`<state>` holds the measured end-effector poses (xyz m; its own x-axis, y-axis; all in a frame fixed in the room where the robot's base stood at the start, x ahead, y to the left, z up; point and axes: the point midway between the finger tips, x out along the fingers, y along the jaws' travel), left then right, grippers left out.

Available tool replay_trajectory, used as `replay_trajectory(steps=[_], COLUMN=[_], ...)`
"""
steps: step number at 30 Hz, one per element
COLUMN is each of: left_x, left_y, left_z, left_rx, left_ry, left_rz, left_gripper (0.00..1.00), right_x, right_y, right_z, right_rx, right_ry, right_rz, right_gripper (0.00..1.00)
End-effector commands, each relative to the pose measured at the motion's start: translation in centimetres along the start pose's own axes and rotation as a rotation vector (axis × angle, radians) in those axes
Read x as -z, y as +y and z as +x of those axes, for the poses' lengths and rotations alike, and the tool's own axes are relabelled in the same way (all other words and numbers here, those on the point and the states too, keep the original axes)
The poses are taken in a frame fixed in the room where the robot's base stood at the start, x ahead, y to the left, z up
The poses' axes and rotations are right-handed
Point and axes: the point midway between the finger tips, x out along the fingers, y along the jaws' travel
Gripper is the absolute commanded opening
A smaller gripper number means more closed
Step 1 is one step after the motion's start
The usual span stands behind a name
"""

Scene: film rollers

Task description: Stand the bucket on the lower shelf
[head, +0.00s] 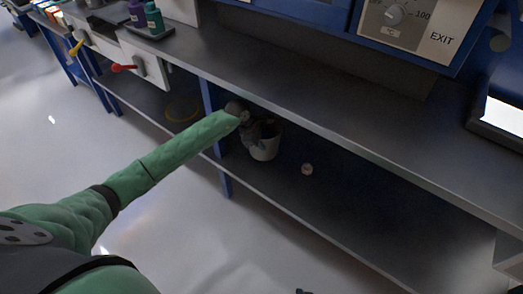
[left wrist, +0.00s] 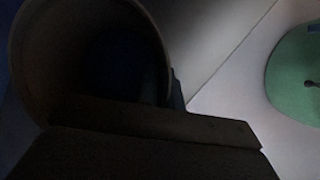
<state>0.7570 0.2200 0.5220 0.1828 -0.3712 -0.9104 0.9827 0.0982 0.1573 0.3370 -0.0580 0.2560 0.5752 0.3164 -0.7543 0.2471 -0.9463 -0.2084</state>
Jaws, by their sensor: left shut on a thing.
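The white bucket (head: 265,149) is upright, or nearly so, over the lower shelf (head: 320,205), close to the blue post. I cannot tell whether its base touches the shelf. My left gripper (head: 262,129) is shut on the bucket at its rim; the arm reaches in under the upper worktop. In the left wrist view the bucket's round opening (left wrist: 95,50) is dark, with the jaws (left wrist: 165,125) across its near rim. A small dark tip at the bottom edge of the head view may be my right gripper (head: 303,291); its jaws are not readable.
A small pale round thing (head: 307,169) lies on the lower shelf right of the bucket. A yellow ring (head: 182,112) lies on the shelf left of the blue post (head: 209,100). The upper worktop (head: 330,100) hangs over the shelf. The shelf's right part is clear.

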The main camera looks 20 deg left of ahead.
Motion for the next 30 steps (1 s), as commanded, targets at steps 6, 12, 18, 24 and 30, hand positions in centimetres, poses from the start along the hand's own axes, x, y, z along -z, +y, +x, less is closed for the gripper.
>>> replay_trajectory(steps=[6,12,18,24,30], left_x=[0.3,1.1,1.7,1.7,1.8], left_y=[0.3,0.0,-0.2,-0.2,-0.3], left_z=[0.6,2.6,3.8,3.8,4.0], left_rx=[-0.001,0.000,-0.001,-0.002,0.001], left_ry=[-0.002,-0.002,-0.001,-0.001,0.000], left_rz=[0.000,-0.001,0.001,0.001,0.000], left_gripper=[0.00,0.00,0.00,0.00,0.29], right_x=[0.0,0.0,0.0,-0.1,-0.1], right_y=[0.0,0.0,0.1,0.2,0.2], right_z=[0.0,0.0,0.0,0.0,0.1], right_rx=[0.000,-0.001,-0.001,-0.002,-0.002], right_ry=[0.000,0.000,-0.001,-0.001,-0.001], right_rz=[0.000,0.000,-0.001,-0.001,-0.001], right_gripper=[0.00,0.00,0.00,0.00,0.00])
